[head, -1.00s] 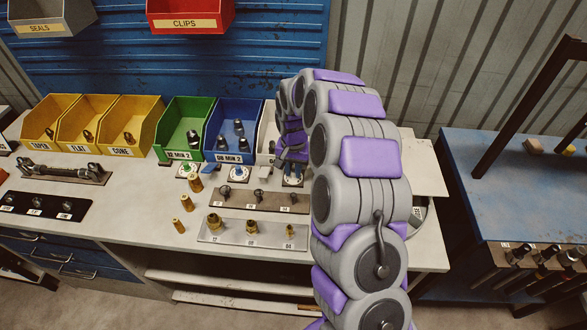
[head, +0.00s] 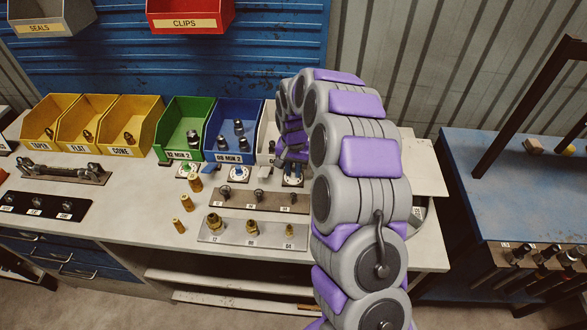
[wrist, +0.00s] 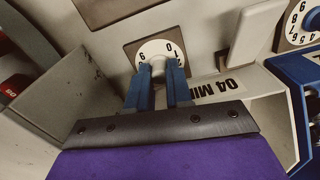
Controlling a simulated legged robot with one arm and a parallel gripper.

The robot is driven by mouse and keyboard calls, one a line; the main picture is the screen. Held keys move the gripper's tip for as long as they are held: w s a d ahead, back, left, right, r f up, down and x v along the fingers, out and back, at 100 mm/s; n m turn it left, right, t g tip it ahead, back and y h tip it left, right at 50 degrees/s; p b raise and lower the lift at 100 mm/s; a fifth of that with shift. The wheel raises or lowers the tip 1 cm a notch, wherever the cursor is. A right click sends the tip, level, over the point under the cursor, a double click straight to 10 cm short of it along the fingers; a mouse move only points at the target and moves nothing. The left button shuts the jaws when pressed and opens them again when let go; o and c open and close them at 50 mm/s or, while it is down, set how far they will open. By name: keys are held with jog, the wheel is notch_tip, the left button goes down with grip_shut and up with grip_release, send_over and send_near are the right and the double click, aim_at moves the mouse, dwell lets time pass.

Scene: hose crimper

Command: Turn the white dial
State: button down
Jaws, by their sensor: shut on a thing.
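The white dial (wrist: 148,46) is a round numbered disc on a square grey-brown plate in the wrist view. The digits 9, 0 and 1 show on its near and upper edge. My gripper (wrist: 158,75) has its two blue fingers shut on the knob at the dial's centre. The fingers hide most of the knob and the lower part of the disc. In the head view the dial (head: 292,181) sits on the bench in front of the white bin (head: 266,132), and my gripper (head: 290,168) is over it, partly hidden by my arm.
A second numbered dial (wrist: 302,22) and a blue bin edge (wrist: 312,75) are at the right in the wrist view. A green bin (head: 183,128) and a blue bin (head: 233,130) stand left of the white one. Brass fittings (head: 215,224) stand on a plate in front.

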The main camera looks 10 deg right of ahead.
aim_at(293, 170)
jog(key=shift+w+r+n+p, duration=0.1)
jog(key=shift+r+n+p, duration=0.15)
jog(key=shift+n+p, duration=0.25)
jog(key=shift+r+n+p, duration=0.1)
jog(key=shift+n+p, duration=0.8)
jog(key=shift+p, duration=0.2)
jog(key=shift+f+n+p, duration=0.2)
jog(key=shift+n+p, duration=0.9)
jog(key=shift+n, duration=0.3)
jog(key=c, duration=1)
grip_release()
jog(key=shift+f, duration=0.1)
jog(key=shift+c, duration=0.2)
notch_tip(293, 170, up, 17)
jog(key=p, duration=0.2)
jog(key=shift+p, duration=0.35)
